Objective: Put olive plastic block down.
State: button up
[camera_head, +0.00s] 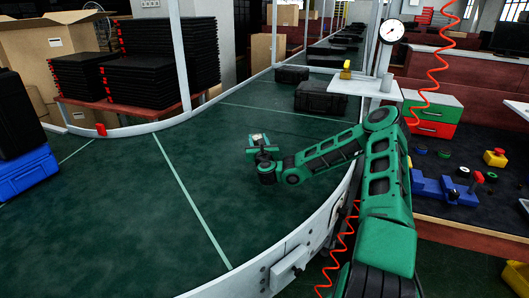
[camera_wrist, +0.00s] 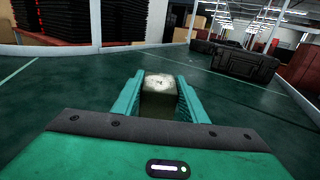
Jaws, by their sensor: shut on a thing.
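The olive plastic block (camera_wrist: 160,83) is between the two teal fingers of my gripper (camera_wrist: 160,98) in the wrist view. Its top looks pale and worn, and its near side is dark. In the head view my gripper (camera_head: 259,145) is shut on the block, out over the green conveyor belt (camera_head: 130,210). The fingers and wrist hide most of the block there. I cannot tell whether the block touches the belt or is held just above it.
Black cases (camera_head: 320,98) lie on the belt farther back. A blue crate (camera_head: 24,172) stands at the left edge. Stacked black trays (camera_head: 168,55) stand behind the rail. A small white shelf (camera_head: 352,85) with a yellow object is at the right. The belt around my gripper is clear.

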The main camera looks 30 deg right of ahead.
jog(key=d, duration=0.1)
jog(key=d+f, duration=0.1)
jog(key=d, duration=0.1)
jog(key=d+f, duration=0.1)
jog(key=shift+w+d+f, duration=0.15)
jog(key=shift+w+f, duration=0.1)
jog(key=shift+w, duration=0.15)
jog(key=shift+f, duration=2.05)
jog(key=o, duration=1.1)
jog(key=shift+f, duration=0.1)
